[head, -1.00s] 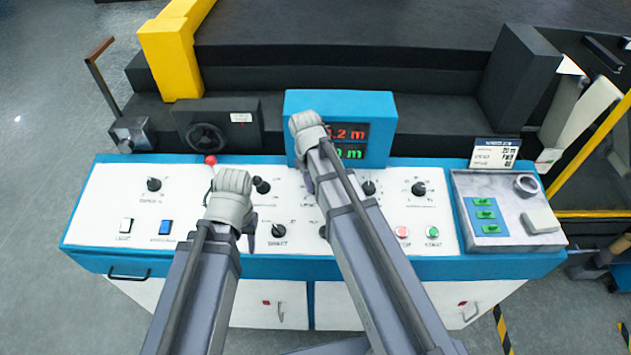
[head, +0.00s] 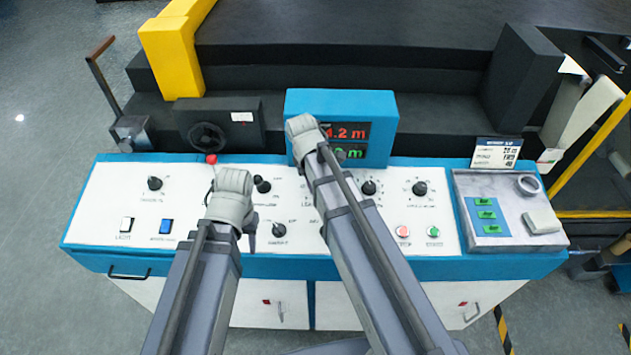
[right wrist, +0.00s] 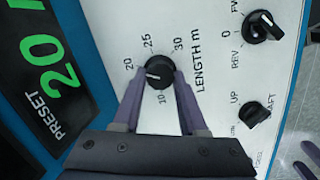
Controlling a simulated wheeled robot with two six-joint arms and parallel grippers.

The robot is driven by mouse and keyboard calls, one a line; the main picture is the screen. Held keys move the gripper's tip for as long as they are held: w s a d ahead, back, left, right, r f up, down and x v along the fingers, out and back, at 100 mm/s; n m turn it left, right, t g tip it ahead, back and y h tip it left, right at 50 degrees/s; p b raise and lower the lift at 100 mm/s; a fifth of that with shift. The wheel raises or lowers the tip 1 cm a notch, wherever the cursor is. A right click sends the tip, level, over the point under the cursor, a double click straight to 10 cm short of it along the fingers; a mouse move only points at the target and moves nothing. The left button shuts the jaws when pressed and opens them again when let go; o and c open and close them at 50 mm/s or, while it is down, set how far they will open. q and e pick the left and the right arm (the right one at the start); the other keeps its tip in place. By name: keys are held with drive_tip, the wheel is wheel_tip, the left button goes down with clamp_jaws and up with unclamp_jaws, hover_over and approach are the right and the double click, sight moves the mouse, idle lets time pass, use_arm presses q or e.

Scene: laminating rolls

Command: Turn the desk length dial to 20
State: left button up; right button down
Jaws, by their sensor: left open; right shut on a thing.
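The black length dial (right wrist: 159,72) sits on the white panel in the right wrist view, with 20, 25, 30 and 10 printed around it. Its white mark points left, close to the 20 and slightly towards the 10 side. My right gripper (right wrist: 160,82) is shut on the dial, one purple finger on each side. In the head view my right arm hides the dial. The preset display (right wrist: 60,62) reads 20 in green, cut off by the frame edge. My left gripper (head: 249,231) is open over the panel's left half, its fingers partly hidden by its wrist.
Other black knobs stand close by, including a FWD/REV knob (right wrist: 263,27) and an UP knob (right wrist: 256,112). The blue display box (head: 340,103) rises behind the panel. The panel's left end is clear of my arms.

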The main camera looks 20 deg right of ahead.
drive_tip(key=shift+c, duration=2.2)
unclamp_jaws()
drive_tip(key=shift+r, duration=0.1)
wheel_tip(320, 180, up, 8)
drive_tip(key=a+p, duration=0.1)
drive_tip(key=p, duration=0.6)
drive_tip(key=shift+s+a+f+p, duration=0.15)
drive_tip(key=shift+s+f+p, duration=0.1)
drive_tip(key=shift+s+p, duration=0.1)
